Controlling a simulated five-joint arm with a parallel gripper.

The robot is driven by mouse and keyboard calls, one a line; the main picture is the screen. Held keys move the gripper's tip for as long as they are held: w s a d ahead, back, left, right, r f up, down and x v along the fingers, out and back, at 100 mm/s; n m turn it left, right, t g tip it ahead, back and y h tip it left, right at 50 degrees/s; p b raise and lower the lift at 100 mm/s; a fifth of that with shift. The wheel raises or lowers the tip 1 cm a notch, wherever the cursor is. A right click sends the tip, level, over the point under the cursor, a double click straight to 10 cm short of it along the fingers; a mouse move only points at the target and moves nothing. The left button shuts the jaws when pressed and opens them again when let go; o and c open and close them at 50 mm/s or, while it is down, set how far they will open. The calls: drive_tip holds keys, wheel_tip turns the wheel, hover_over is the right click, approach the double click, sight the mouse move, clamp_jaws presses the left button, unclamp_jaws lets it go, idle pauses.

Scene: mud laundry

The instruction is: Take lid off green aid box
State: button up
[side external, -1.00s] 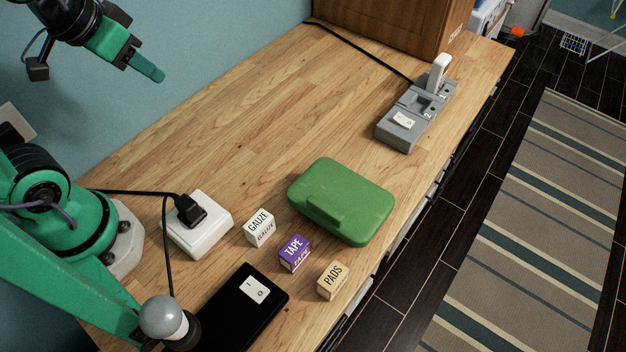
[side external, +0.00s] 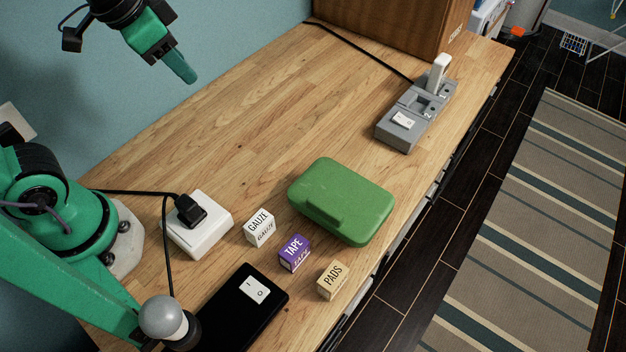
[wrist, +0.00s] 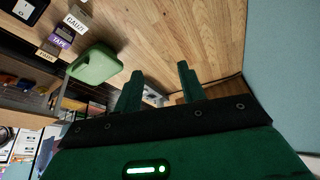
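The green aid box (side external: 341,201) sits shut on the wooden worktop near its right edge, its lid on and a raised tab on the lid facing the small blocks. It also shows in the wrist view (wrist: 96,66) at the upper left. My gripper (side external: 190,79) hangs in the air over the back left of the worktop, well away from the box and touching nothing. In the wrist view its two green fingers (wrist: 160,69) stand apart with nothing between them.
GAUZE (side external: 259,228), TAPE (side external: 294,253) and PADS (side external: 333,280) blocks stand beside the box. A white socket box (side external: 197,224), black switch box (side external: 243,310) and bulb (side external: 163,317) are nearer my base. A grey power strip (side external: 400,128) lies beyond. The worktop (side external: 250,120) centre is clear.

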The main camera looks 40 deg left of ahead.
drive_tip(key=w+d+f+m+g, duration=0.1)
drive_tip(key=w+d+m, duration=0.1)
drive_tip(key=d, duration=0.2)
drive_tip(key=w+d+m+g, duration=0.1)
drive_tip(key=w+d+m, duration=0.1)
drive_tip(key=d+m, duration=0.15)
drive_tip(key=m+g, duration=0.2)
drive_tip(key=m, duration=0.7)
hover_over(329, 210)
drive_tip(key=shift+y, duration=0.4)
drive_tip(key=f, duration=0.9)
drive_tip(key=shift+w+d+f, duration=0.1)
drive_tip(key=shift+w+d, duration=0.05)
drive_tip(key=shift+d, duration=0.05)
drive_tip(key=shift+f, duration=1.35)
drive_tip(key=shift+f, duration=0.1)
drive_tip(key=shift+a+f, duration=0.2)
drive_tip(key=shift+f, duration=2.25)
drive_tip(key=shift+c, duration=0.2)
clamp_jaws()
